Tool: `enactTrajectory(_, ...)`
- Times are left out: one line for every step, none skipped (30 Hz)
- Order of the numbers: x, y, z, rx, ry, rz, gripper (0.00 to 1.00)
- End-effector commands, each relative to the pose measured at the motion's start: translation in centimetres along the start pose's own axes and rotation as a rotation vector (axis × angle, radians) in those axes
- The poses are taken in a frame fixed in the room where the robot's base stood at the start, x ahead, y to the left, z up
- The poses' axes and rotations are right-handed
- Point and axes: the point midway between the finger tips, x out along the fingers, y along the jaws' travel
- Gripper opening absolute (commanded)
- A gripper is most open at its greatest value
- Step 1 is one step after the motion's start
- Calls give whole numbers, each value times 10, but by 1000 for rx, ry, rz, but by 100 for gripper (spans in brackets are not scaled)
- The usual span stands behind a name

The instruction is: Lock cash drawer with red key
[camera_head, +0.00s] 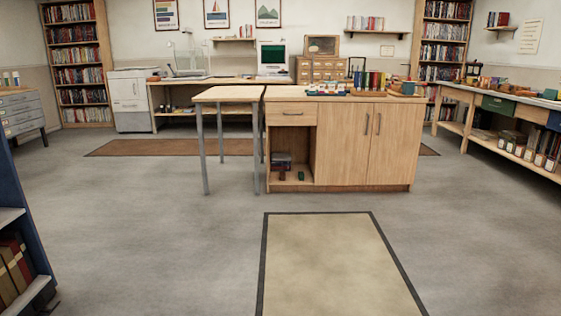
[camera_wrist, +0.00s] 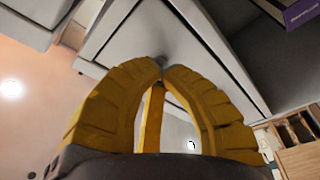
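The wooden counter (camera_head: 337,148) stands mid-room in the head view, with one drawer (camera_head: 290,113) at its upper left. The drawer is shut and has a dark handle. I cannot tell whether this is the cash drawer, and no lock can be made out. I cannot pick out a red key. My gripper (camera_wrist: 163,66) shows in the wrist view only. Its thick yellow fingers curve together until their tips nearly meet, and a narrow yellow bar shows between them. I see nothing held. Grey panels lie behind the fingertips.
A narrow table (camera_head: 228,95) adjoins the counter's left side. A dark blue shelf (camera_head: 25,215) stands close at left. A long workbench (camera_head: 500,110) runs along the right. The floor before the counter is clear, with a beige rug (camera_head: 335,265).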

Motion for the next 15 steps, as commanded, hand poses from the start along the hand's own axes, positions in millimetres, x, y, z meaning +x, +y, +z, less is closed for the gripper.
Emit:
enactTrajectory(1, 6, 1, 0, 2, 13, 0)
enactTrajectory(1, 6, 1, 0, 2, 13, 0)
enactTrajectory(1, 6, 1, 0, 1, 13, 0)
enactTrajectory(1, 6, 1, 0, 1, 12, 0)
enactTrajectory(1, 6, 1, 0, 1, 12, 0)
enactTrajectory(1, 9, 0, 0, 1, 13, 0)
enactTrajectory(1, 9, 0, 0, 0, 13, 0)
enactTrajectory(1, 10, 0, 0, 0, 13, 0)
enactTrajectory(1, 11, 0, 0, 0, 14, 0)
enactTrajectory(1, 12, 0, 0, 0, 14, 0)
enactTrajectory(1, 12, 0, 0, 0, 14, 0)
enactTrajectory(1, 13, 0, 0, 0, 15, 0)
enactTrajectory(1, 13, -1, 0, 0, 15, 0)
enactTrajectory(1, 14, -1, 0, 0, 15, 0)
enactTrajectory(1, 14, -1, 0, 0, 15, 0)
